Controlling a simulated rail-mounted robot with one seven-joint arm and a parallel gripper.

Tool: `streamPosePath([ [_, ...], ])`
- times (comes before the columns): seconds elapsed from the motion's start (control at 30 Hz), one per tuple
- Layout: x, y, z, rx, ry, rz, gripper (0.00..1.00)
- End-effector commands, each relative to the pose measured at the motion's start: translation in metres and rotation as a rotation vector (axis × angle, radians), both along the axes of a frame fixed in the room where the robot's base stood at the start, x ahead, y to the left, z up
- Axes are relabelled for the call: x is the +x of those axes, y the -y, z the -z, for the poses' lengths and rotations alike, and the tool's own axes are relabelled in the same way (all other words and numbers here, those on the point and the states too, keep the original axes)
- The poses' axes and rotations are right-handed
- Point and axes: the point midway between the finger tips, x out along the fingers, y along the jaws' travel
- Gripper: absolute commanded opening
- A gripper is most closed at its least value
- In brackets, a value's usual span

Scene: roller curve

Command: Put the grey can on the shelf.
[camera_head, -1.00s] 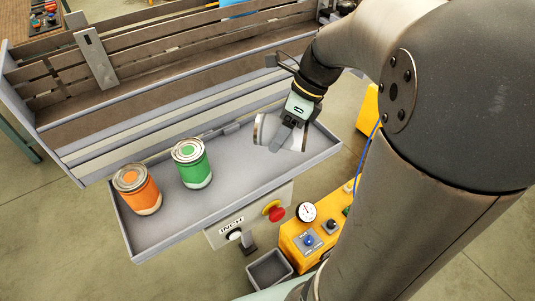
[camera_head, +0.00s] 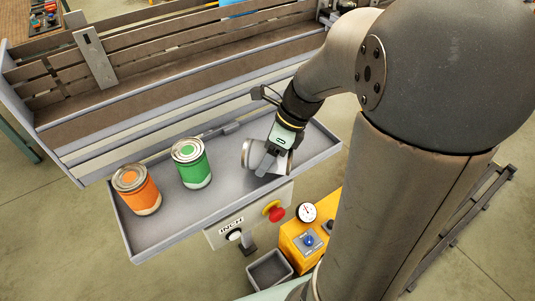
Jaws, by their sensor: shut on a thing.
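My gripper (camera_head: 268,161) is shut on the grey can (camera_head: 249,153). The can is tilted on its side, with its metal-rimmed end facing left. The fingers hide part of its middle. It appears over the right part of the grey shelf-like tray (camera_head: 232,204); I cannot tell whether it touches the surface. A green can (camera_head: 193,167) and an orange can (camera_head: 141,195) stand upright on the left part of this tray, left of my gripper.
A slatted conveyor frame (camera_head: 170,75) runs behind the tray. A panel with a red button (camera_head: 277,214) is on the tray's front. A yellow box with a gauge (camera_head: 306,212) and a grey bin (camera_head: 268,271) are in front. Bare tray lies between the green can and my gripper.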

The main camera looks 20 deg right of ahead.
Motion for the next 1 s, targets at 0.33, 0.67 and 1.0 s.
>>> streamPosePath([
  [0.33, 0.0, 0.0, 0.001, 0.001, -0.001, 0.0, 0.86],
  [0.67, 0.001, 0.015, -0.032, -0.001, 0.004, 0.001, 0.86],
  [1.0, 0.002, 0.046, -0.093, -0.001, 0.003, 0.0, 0.86],
])
